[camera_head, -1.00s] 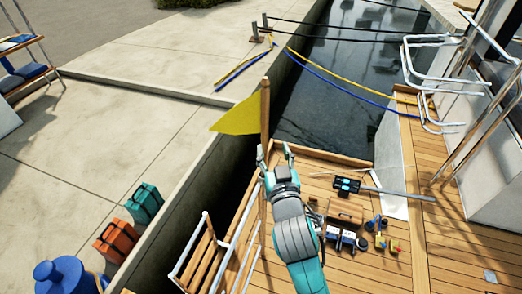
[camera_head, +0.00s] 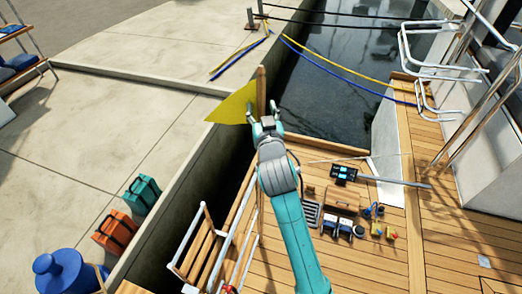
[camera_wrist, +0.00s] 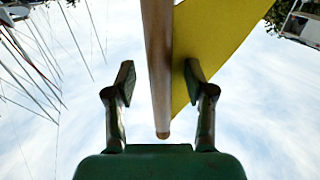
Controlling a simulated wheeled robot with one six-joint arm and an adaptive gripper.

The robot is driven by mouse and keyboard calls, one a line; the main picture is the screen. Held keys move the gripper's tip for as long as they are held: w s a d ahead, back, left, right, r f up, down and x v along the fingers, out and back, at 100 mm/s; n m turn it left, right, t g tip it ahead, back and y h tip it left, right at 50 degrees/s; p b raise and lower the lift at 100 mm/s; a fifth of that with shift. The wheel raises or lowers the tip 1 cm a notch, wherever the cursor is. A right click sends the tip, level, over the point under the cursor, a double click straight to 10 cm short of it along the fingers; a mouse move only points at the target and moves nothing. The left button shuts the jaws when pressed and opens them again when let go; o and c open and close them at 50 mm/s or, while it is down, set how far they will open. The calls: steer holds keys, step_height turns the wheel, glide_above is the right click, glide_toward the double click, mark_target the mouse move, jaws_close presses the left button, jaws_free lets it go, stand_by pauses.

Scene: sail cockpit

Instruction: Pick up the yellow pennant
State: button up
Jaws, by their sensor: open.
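The yellow pennant (camera_head: 233,106) is a triangular flag on an upright wooden pole (camera_head: 261,88) at the edge of the deck. My gripper (camera_head: 262,110) is open beside the pole, its fingers pointing up toward it in the head view. In the wrist view the wooden pole (camera_wrist: 158,70) runs between the two open fingers (camera_wrist: 160,82), and the yellow pennant (camera_wrist: 205,40) lies right of the pole, close to or overlapping the right fingertip. I cannot tell whether the finger touches the cloth. My arm hides the lower pole.
A railing and wooden steps (camera_head: 208,250) stand left of my arm. Tools and small boxes (camera_head: 345,205) lie on the deck at right. Teal (camera_head: 140,195) and orange (camera_head: 116,230) cases sit on the quay. Dark water (camera_head: 330,85) lies beyond the deck.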

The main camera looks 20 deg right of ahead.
steer(key=shift+w+d, duration=0.1)
steer(key=shift+w, duration=0.55)
jaws_close()
steer(key=shift+r, duration=0.15)
